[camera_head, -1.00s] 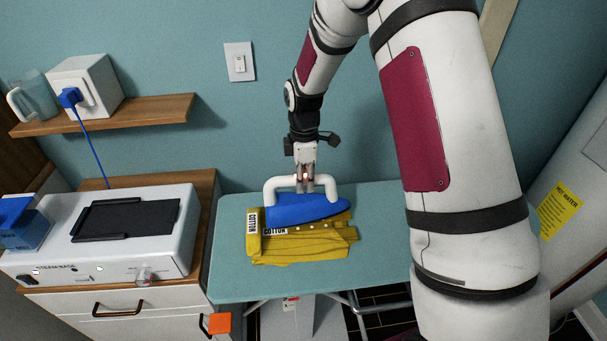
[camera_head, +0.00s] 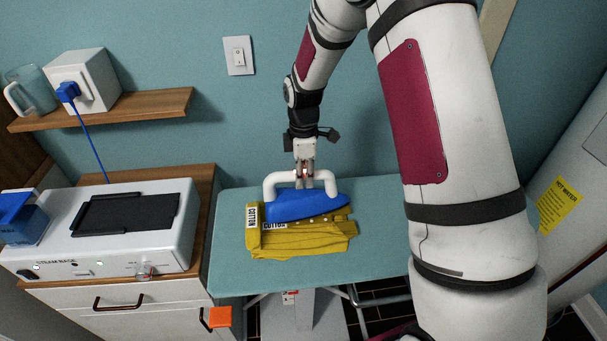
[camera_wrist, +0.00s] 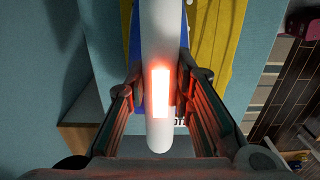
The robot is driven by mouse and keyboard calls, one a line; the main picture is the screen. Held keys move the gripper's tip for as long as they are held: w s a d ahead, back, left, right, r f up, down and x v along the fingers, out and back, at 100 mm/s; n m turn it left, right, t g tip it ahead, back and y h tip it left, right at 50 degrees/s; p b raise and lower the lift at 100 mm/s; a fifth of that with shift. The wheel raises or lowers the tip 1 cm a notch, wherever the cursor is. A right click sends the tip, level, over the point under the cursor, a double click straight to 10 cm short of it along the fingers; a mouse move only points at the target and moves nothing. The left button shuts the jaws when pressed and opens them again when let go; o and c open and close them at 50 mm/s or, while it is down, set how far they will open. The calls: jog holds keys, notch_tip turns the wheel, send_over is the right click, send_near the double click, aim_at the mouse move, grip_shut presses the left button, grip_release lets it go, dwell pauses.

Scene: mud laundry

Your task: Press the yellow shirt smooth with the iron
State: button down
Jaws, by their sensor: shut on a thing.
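The yellow shirt (camera_head: 300,243) lies folded on the teal ironing board (camera_head: 232,280), with white COTTON labels at its left side. The blue iron (camera_head: 308,207) with a white handle rests over the back part of the shirt, its tip to the right. My gripper (camera_head: 304,180) is shut on the iron's white handle from above. In the wrist view my gripper (camera_wrist: 160,105) has a finger on each side of the handle (camera_wrist: 158,30), where a red-white light glows. The shirt (camera_wrist: 215,40) shows at the right there. The iron's soleplate and the cloth under it are hidden.
A white steam base (camera_head: 150,240) with a black rest plate stands on the cabinet at left. A blue cord runs from a plug (camera_head: 68,91) on the shelf (camera_head: 150,105). An orange tag (camera_head: 220,317) hangs by the cabinet. The board's front is clear.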

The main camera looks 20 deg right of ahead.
jog(key=shift+w+f, duration=0.1)
jog(key=shift+f, duration=0.3)
dwell(0.5)
jog(key=shift+s+f, duration=0.2)
dwell(2.7)
jog(key=shift+w+r+p, duration=0.2)
jog(key=shift+r+p, duration=0.2)
jog(key=shift+r, duration=2.8)
